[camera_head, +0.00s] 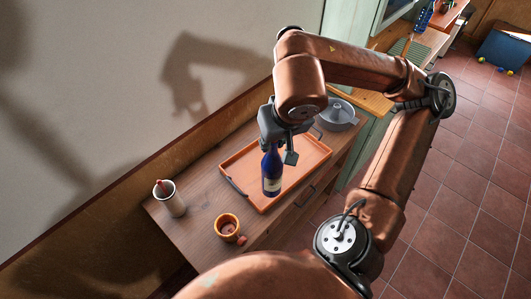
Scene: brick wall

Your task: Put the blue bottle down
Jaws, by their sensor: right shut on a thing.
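The blue bottle (272,172) has a pale label and stands roughly upright, over or on the orange tray (309,161). My right gripper (275,148) is shut on the bottle's upper part and hides its top. I cannot tell whether the bottle's base touches the tray. The tray lies on a wooden cabinet top (196,222) and has dark handles. My left gripper is not in view.
A grey cup (171,200) with something reddish in it stands left on the cabinet. An orange pot (228,227) stands near its front edge. A grey lidded pan (337,115) is behind the tray. Bare wood lies between the grey cup and the tray.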

